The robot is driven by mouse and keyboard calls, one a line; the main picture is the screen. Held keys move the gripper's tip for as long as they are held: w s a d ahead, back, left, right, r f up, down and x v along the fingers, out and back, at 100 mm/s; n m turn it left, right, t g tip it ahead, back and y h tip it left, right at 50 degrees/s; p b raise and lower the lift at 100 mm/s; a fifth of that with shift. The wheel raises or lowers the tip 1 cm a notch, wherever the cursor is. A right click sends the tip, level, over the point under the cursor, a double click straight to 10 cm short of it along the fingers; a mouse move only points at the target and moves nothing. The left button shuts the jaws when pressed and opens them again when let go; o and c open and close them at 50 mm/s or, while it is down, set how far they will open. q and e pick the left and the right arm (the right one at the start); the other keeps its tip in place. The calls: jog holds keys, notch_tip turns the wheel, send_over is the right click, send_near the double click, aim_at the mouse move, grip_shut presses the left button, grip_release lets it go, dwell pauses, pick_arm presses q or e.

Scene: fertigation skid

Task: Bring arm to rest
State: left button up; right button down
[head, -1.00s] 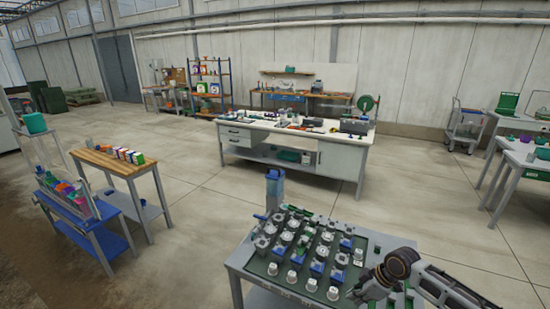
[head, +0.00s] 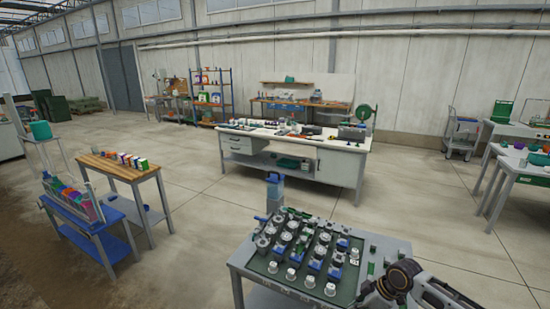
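My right arm comes in at the lower right corner, over the near right corner of the skid table (head: 240,268). Its gripper (head: 370,291) is a dark shape at the picture's lower edge, partly cut off. I cannot tell whether its fingers are open or shut, and no held object shows. The table carries a dark green board (head: 262,262) with several rows of grey, white and blue valve-like fittings (head: 315,262). My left gripper is not in view.
A white workbench (head: 340,165) stands beyond. A wooden-topped table (head: 100,163) and a blue rack (head: 95,225) are at left. White tables (head: 515,162) stand at right. Open concrete floor lies between.

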jog(key=w+d+f+m+t+h, duration=0.1)
jog(key=d+f+m, duration=0.2)
jog(key=f, duration=0.6)
jog(key=d+f+m+t+h, duration=0.1)
jog(key=d+f+m, duration=0.1)
jog(key=f, duration=0.7)
jog(key=s+d+f+m+h+b, duration=0.1)
jog(key=s+d+f+m, duration=0.1)
jog(key=s+f, duration=0.4)
jog(key=s+d+f+m, duration=0.1)
jog(key=s+f, duration=0.2)
jog(key=f, duration=0.6)
jog(key=s+a+f+g, duration=0.1)
jog(key=s+f, duration=0.5)
jog(key=s, duration=0.6)
jog(key=s+a+f+m+g, duration=0.1)
jog(key=s+a+f, duration=0.3)
jog(key=s, duration=0.9)
jog(key=s+a+f+m+g+h+b, duration=0.1)
jog(key=s+a+f, duration=0.2)
jog(key=s+f, duration=0.6)
jog(key=s, duration=0.4)
jog(key=shift+s+f, duration=0.15)
jog(key=shift+s, duration=0.1)
